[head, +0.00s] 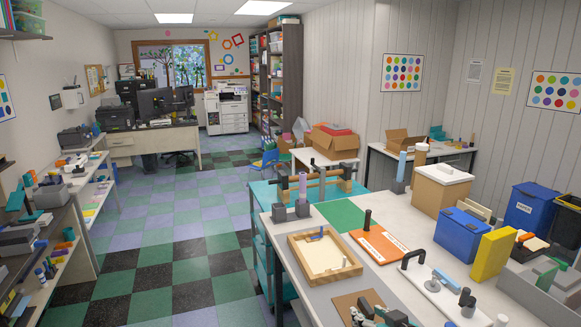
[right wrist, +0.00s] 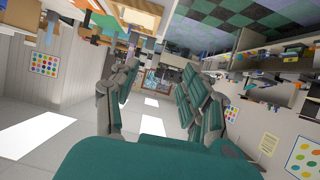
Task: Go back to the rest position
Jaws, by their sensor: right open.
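My right gripper (head: 376,312) shows at the bottom edge of the head view, over the near part of the white worktable (head: 403,293). In the right wrist view its two green-and-grey fingers (right wrist: 158,85) stand wide apart with nothing between them. That view is tilted, with the ceiling lights low and the checkered floor at the top. My left gripper does not show in the head view.
The worktable holds a wooden tray (head: 291,244), an orange board (head: 365,248), a blue box (head: 460,236), a yellow block (head: 491,256) and a white board with a black handle (head: 435,288). Shelves (head: 70,257) line the left wall. The checkered floor (head: 180,247) between is clear.

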